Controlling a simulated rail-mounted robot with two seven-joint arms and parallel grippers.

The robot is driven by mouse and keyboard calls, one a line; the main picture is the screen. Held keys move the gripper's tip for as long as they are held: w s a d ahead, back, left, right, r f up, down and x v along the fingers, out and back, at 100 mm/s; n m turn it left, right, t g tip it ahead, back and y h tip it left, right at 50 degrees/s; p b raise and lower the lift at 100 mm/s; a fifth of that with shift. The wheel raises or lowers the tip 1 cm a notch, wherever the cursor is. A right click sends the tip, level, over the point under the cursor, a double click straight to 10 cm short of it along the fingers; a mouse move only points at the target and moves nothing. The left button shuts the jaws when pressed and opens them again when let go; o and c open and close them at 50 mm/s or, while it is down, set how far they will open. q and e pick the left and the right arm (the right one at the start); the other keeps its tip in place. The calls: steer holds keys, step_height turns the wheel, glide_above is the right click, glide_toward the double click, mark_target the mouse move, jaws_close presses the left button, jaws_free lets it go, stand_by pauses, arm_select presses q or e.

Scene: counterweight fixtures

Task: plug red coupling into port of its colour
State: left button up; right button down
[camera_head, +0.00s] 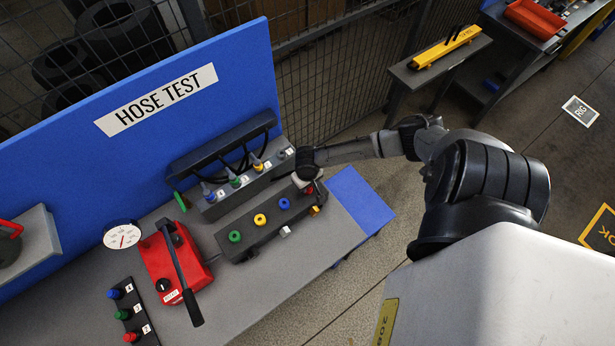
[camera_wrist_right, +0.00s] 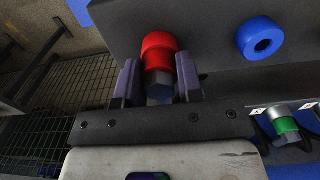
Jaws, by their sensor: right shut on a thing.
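The red coupling (camera_wrist_right: 159,89), a grey hex body with red at its far end, is between the two fingers of my right gripper (camera_wrist_right: 158,85), which is shut on it. Its red end is against the red port (camera_wrist_right: 158,42) on the dark port block; how deep it sits I cannot tell. In the head view my right gripper (camera_head: 304,184) is at the right end of the port block (camera_head: 248,246) and largely hides the red port. Green (camera_head: 235,236), yellow (camera_head: 260,219) and blue (camera_head: 284,203) ports are free in the same row. My left gripper is not in view.
Behind the block, a rack (camera_head: 224,204) holds blue, green and yellow couplings with black hoses. A red pump (camera_head: 172,262) with a black lever, a round gauge (camera_head: 122,235) and a button strip (camera_head: 131,313) are to the left. The blue HOSE TEST panel (camera_head: 200,115) stands behind.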

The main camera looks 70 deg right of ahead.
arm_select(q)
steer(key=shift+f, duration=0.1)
arm_select(e)
steer(key=shift+s+f, duration=0.1)
steer(key=shift+f, duration=0.1)
steer(key=c, duration=0.9)
jaws_free()
steer(key=shift+o, duration=1.1)
steer(key=shift+a, duration=0.1)
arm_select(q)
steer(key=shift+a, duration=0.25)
arm_select(e)
steer(key=shift+r, duration=0.15)
